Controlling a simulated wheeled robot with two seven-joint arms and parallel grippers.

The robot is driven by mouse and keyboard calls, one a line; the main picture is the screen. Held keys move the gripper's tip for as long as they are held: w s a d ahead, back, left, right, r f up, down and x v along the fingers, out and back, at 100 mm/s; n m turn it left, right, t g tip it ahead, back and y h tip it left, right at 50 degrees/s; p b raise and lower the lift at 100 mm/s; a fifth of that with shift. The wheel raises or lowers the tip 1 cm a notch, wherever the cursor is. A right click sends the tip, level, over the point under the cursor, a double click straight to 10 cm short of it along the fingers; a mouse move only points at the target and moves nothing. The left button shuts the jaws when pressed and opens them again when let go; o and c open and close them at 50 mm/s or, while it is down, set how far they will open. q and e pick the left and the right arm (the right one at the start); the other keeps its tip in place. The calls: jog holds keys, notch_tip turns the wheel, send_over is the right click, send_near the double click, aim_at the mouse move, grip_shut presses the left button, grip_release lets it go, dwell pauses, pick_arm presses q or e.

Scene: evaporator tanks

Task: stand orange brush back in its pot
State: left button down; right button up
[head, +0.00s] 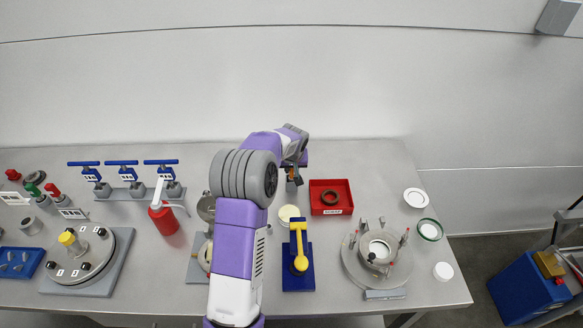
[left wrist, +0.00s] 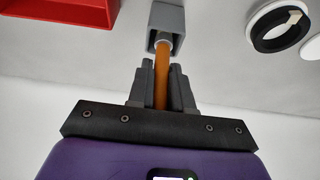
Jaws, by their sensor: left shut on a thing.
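My left gripper (left wrist: 163,88) is shut on the orange brush (left wrist: 161,72), gripping its orange handle. The brush's grey end (left wrist: 162,43) points at the opening of a square grey pot (left wrist: 172,18) and seems to enter it; how deep, I cannot tell. In the head view my left gripper (head: 296,163) is small and partly hidden by my own arm, near the table's back, left of the red tray. A bit of the orange brush (head: 297,175) shows there, with the grey pot (head: 291,187) just below. My right gripper is not in view.
The red tray (head: 316,187) with a brown ring (head: 330,198) is close on the right. A cream round lid (head: 288,213) and a blue stand with a yellow lever (head: 299,264) lie in front. A red can (head: 164,219) and blue-handled valves (head: 122,163) stand left.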

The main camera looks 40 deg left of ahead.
pick_arm(q)
jog(key=c, duration=1)
grip_release()
jog(key=shift+o, duration=0.2)
jog(key=v, duration=0.7)
jog(key=shift+r, duration=0.25)
jog(key=shift+s+p, duration=0.1)
jog(key=shift+p, duration=0.2)
